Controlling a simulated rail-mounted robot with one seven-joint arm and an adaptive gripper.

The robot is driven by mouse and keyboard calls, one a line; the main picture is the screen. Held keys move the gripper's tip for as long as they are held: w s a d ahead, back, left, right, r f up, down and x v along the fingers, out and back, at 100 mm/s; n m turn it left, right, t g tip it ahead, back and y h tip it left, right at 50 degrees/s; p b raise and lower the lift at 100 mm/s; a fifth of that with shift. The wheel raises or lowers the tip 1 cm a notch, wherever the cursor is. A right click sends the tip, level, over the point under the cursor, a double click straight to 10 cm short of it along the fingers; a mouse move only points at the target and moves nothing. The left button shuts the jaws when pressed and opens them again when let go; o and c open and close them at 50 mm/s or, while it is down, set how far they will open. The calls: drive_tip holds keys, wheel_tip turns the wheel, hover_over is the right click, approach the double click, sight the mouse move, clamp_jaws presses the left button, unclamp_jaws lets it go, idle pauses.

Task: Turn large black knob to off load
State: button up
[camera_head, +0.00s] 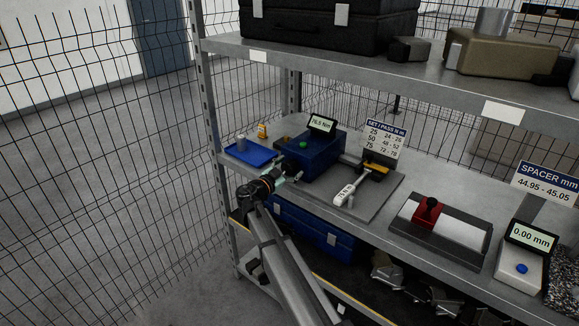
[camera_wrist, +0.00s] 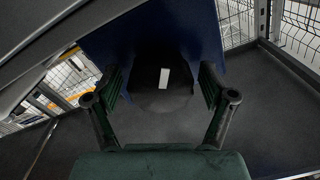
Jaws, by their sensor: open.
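The large black knob (camera_wrist: 150,95) is in the middle of the wrist view, on the face of a blue box. Its white mark stands nearly upright in that view. My gripper (camera_wrist: 161,82) is open, with one finger on each side of the knob. Gaps show between the fingers and the knob, and I cannot tell whether either touches it. In the head view the blue tester box (camera_head: 322,158) stands on the shelf with a green button and a display reading about 76.5 Nm. My gripper (camera_head: 284,179) is at its left front, and the knob is mostly hidden there.
A blue tray (camera_head: 250,157) with a small cylinder lies left of the box. A torque wrench (camera_head: 345,194) on a grey plate lies to its right. A red-clamped fixture (camera_head: 428,212) and a 0.00 mm gauge (camera_head: 530,238) are further right. An upper shelf (camera_head: 350,70) hangs above.

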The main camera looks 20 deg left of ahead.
drive_tip(key=shift+c, duration=0.4)
drive_tip(key=c, duration=1.1)
